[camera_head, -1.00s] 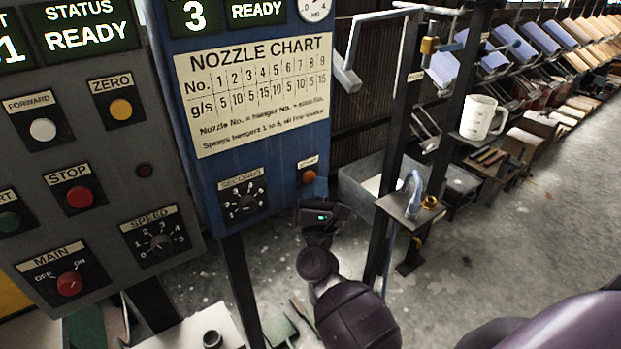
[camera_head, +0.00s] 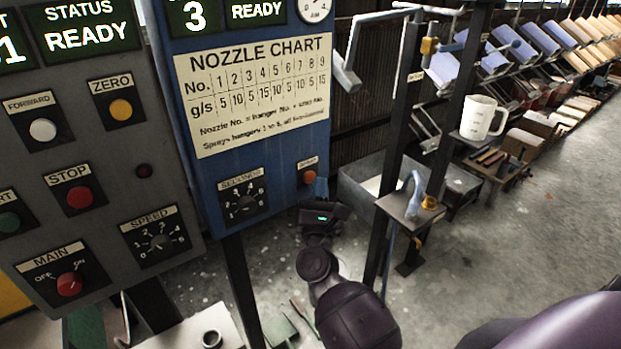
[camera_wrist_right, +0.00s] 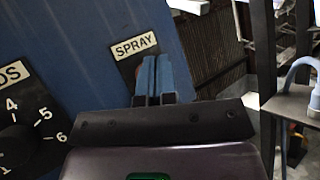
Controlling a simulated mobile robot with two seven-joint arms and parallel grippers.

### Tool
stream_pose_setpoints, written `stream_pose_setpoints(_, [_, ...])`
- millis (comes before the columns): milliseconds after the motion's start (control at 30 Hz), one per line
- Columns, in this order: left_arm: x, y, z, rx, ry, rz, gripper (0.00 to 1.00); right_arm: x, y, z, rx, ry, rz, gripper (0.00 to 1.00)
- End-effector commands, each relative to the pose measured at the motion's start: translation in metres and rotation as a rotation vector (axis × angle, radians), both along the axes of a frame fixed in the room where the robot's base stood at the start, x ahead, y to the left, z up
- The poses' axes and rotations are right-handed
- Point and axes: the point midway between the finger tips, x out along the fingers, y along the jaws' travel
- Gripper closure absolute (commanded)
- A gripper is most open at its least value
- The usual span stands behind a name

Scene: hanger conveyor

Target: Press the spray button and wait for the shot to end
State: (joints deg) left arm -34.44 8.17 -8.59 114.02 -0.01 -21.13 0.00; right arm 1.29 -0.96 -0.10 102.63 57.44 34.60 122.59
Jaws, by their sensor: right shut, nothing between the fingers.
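The orange-red spray button (camera_head: 309,177) sits under its label at the lower right of the blue panel (camera_head: 265,160). My right gripper (camera_head: 319,186) is just right of and below the button in the head view, its fingers shut and empty. In the right wrist view the shut blue fingers (camera_wrist_right: 152,75) point at the panel below the SPRAY label (camera_wrist_right: 135,48) and hide most of the button. I cannot tell whether they touch it. The blue panel's display (camera_head: 256,10) reads READY, beside a 3. My left gripper is not in view.
The seconds knob (camera_head: 244,202) is left of the spray button. The grey control panel (camera_head: 100,150) stands further left. A dark post and a small shelf with a bent blue pipe (camera_head: 415,193) stand to the right. A white mug (camera_head: 481,118) sits beyond.

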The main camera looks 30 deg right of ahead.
Motion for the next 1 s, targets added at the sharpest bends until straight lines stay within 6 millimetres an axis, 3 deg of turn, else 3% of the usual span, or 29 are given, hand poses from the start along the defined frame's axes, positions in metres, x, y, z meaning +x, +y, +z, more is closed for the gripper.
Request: stream_pose_setpoints(1000, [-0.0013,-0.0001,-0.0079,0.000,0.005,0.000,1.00,0.0086,0.0008,-0.0009,0.001,0.000,0.001,1.00])
